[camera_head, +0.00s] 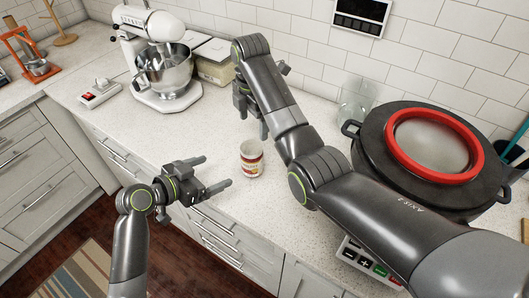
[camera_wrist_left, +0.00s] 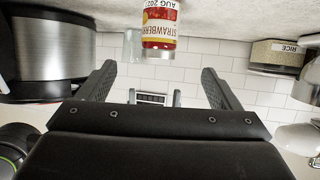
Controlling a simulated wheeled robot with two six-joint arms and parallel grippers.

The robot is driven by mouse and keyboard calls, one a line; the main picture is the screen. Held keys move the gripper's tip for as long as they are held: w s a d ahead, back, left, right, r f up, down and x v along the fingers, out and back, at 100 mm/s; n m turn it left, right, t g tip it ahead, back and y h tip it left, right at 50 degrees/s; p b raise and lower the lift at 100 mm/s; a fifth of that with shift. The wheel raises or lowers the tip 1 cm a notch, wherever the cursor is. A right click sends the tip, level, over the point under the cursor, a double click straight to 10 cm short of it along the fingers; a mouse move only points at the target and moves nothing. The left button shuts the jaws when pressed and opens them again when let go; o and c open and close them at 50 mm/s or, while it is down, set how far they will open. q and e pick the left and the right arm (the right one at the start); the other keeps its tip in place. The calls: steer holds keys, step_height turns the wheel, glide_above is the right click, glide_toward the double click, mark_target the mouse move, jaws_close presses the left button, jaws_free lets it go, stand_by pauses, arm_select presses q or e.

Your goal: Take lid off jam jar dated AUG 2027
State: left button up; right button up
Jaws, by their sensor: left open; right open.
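A small strawberry jam jar (camera_head: 251,160) with a red and cream label stands upright on the counter, near its front edge. In the left wrist view the jar (camera_wrist_left: 160,22) shows a label reading STRAWBERRY and AUG 202, with the last digit unclear. Its top looks pale in the head view; I cannot tell whether that is a lid. My left gripper (camera_head: 217,172) is open and empty, just left of the jar, with its fingers pointing toward it. My right gripper (camera_head: 254,121) is open and empty, behind the jar and above the counter.
A stand mixer (camera_head: 153,58) and a storage box (camera_head: 215,70), labelled RICE in the left wrist view (camera_wrist_left: 278,58), stand at the back. A clear glass container (camera_head: 355,98) and a large dark pot (camera_head: 365,155) stand at right.

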mark_target(250, 157)
steer(key=shift+s+a+r, duration=0.35)
steer(key=shift+s+a, duration=0.35)
steer(key=shift+a, duration=0.1)
arm_select(q)
steer(key=x, duration=1.5)
steer(key=shift+d+f, duration=0.1)
steer(key=shift+f, duration=0.05)
arm_select(e)
steer(key=shift+w+d+f, duration=0.25)
steer(key=shift+w+d, duration=0.1)
steer(key=shift+d, duration=0.1)
arm_select(q)
steer(key=shift+w+d+f, duration=0.15)
steer(key=shift+w+d, duration=0.05)
steer(key=shift+w, duration=0.05)
arm_select(e)
steer(key=shift+a, duration=0.1)
arm_select(q)
steer(key=shift+c, duration=0.5)
